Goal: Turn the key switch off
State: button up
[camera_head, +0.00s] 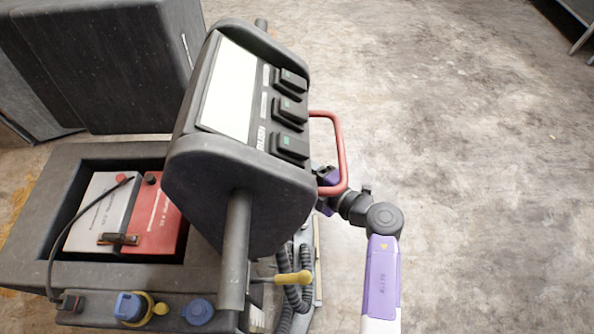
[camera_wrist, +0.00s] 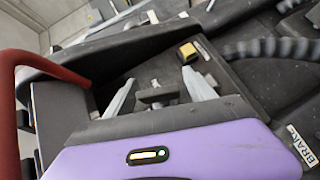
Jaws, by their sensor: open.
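In the wrist view my gripper (camera_wrist: 158,78) is open. Its two pale fingers stand apart, one on each side of a small dark T-shaped piece (camera_wrist: 155,96), which looks like the key switch. I cannot tell whether either finger touches it, or which position it is turned to. In the head view my gripper is mostly hidden behind the console (camera_head: 240,190) and the red handle; the purple wrist part (camera_head: 329,178) shows at the console's right edge. The key switch does not show in the head view.
A red bar handle (camera_head: 341,150) juts from the console close to my wrist; it also fills the left of the wrist view (camera_wrist: 18,75). A yellow block (camera_wrist: 188,52) and coiled cable (camera_wrist: 270,48) lie beyond the fingers. The concrete floor (camera_head: 470,130) at right is clear.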

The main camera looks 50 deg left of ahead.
jog(key=shift+c, duration=0.2)
jog(key=c, duration=1.3)
jog(key=n+y+b, duration=0.2)
jog(key=b, duration=0.4)
jog(key=shift+r+y+b, duration=0.2)
jog(key=shift+y+b, duration=0.2)
jog(key=shift+c, duration=0.2)
jog(key=o, duration=1.4)
jog(key=shift+a, duration=0.1)
